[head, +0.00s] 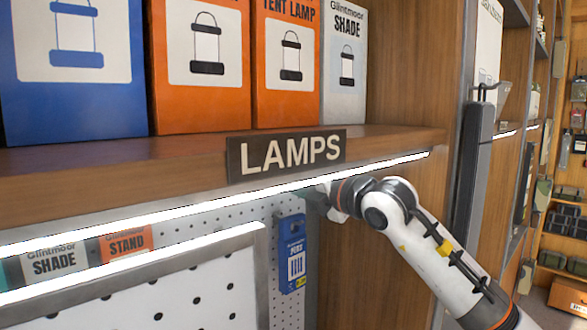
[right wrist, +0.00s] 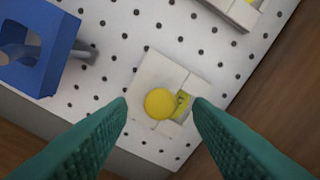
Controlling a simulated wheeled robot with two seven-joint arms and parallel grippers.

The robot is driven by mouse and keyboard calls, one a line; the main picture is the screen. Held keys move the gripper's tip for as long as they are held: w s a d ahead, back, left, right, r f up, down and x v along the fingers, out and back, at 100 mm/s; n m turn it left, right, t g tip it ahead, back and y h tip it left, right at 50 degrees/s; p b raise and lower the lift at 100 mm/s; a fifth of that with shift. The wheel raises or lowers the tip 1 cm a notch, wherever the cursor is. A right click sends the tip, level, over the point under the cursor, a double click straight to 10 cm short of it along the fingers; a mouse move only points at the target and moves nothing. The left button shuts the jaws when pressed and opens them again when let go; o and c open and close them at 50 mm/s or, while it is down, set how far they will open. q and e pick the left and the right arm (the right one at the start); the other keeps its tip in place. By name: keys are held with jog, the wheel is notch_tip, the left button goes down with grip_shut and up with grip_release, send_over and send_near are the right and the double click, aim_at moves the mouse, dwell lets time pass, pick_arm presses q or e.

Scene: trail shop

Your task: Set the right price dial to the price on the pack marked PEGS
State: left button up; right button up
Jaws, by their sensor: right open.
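A blue pack (head: 292,255) hangs on the pegboard below the LAMPS shelf. Its title looks like PEGS, but its small print, including any price, is too small to read. A blue pack's edge (right wrist: 38,48) also shows in the right wrist view, beside a grey hook. A yellow round dial (right wrist: 160,103) sits on a pale plate (right wrist: 150,72), with a small yellow-green window beside it whose mark I cannot read clearly. My right gripper (right wrist: 162,110) is open, its teal fingers on either side of the dial and seemingly not touching it. My left gripper is out of view.
The wooden shelf with the LAMPS sign (head: 293,154) and a bright light strip run just above my right gripper. A wooden side panel (head: 350,270) is to its right. Another pale unit (right wrist: 235,10) is on the pegboard. Lamp boxes (head: 200,60) stand on the shelf.

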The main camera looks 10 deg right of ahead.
jog(key=shift+w+a, duration=0.35)
jog(key=shift+w, duration=0.2)
